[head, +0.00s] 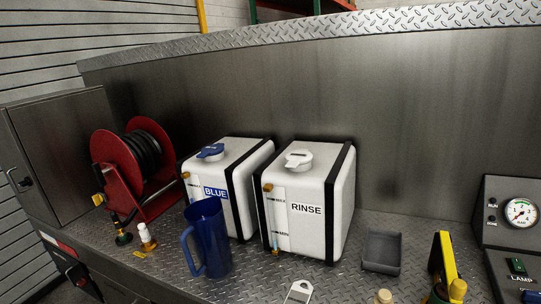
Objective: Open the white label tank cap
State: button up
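The tank with the white RINSE label (335,205) is a white box with black straps, standing on the deck right of centre. Its white cap (298,158) sits on the top and appears closed. To its left stands a similar white tank with a blue BLUE label (215,193) and a blue cap (210,152). My gripper is not in view, so its state does not show.
A blue jug (208,240) stands before the blue-label tank. A red hose reel (118,165) is at left. A grey tray (381,252), a yellow handle (447,258) and a gauge panel (508,212) are at right. A steel wall (420,110) rises behind the tanks.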

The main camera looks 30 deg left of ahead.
aim_at(293, 159)
jog(key=u, duration=0.3)
jog(key=i, duration=1.1)
jog(key=u, duration=0.35)
